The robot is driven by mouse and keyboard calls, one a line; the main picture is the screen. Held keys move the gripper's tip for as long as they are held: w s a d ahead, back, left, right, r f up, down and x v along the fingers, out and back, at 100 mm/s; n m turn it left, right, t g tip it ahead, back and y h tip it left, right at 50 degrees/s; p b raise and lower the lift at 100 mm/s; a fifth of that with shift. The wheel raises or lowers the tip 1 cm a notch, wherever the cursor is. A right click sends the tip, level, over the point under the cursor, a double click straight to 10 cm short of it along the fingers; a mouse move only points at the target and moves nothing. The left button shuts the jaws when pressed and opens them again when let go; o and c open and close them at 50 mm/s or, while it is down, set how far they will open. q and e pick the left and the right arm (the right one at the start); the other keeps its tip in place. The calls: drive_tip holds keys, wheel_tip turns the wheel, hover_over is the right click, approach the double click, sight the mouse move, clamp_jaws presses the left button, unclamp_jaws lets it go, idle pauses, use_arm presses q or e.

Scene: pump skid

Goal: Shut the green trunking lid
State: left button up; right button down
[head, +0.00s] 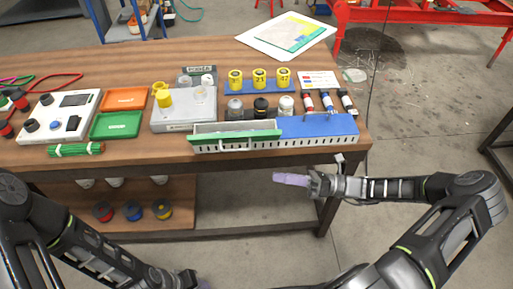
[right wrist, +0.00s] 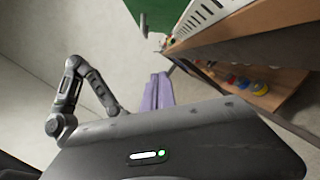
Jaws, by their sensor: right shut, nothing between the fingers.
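The slotted grey trunking (head: 212,148) lies along the table's front edge. Its green lid (head: 236,138) is open, tilted up along the front of the left half, and the grey interior (head: 225,126) shows behind it. A blue lid (head: 318,126) lies flat over the right half. My right gripper (head: 280,178) is shut and empty, in front of the table edge, below and to the right of the green lid, touching nothing. Its purple fingers (right wrist: 158,92) show in the right wrist view, with a green panel (right wrist: 155,12), seemingly the lid, beyond. My left gripper (head: 203,284) is mostly cut off at the bottom.
Behind the trunking stand a grey box (head: 185,112), yellow-topped parts on a blue rack (head: 259,88) and several dark and white knobs. A green-wrapped bundle (head: 76,150) and green tray (head: 116,125) lie left.

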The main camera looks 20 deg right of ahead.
drive_tip(key=shift+s+a+r+m+y, duration=0.25)
drive_tip(key=shift+s+r+m+y, duration=0.15)
drive_tip(key=shift+s+r+m, duration=0.2)
drive_tip(key=shift+w, duration=0.1)
drive_tip(key=shift+a+r, duration=0.1)
drive_tip(key=w+a+r+p, duration=0.4)
drive_tip(key=w+a, duration=0.2)
drive_tip(key=a, duration=0.2)
drive_tip(key=shift+w, duration=0.4)
drive_tip(key=shift+a+r, duration=0.1)
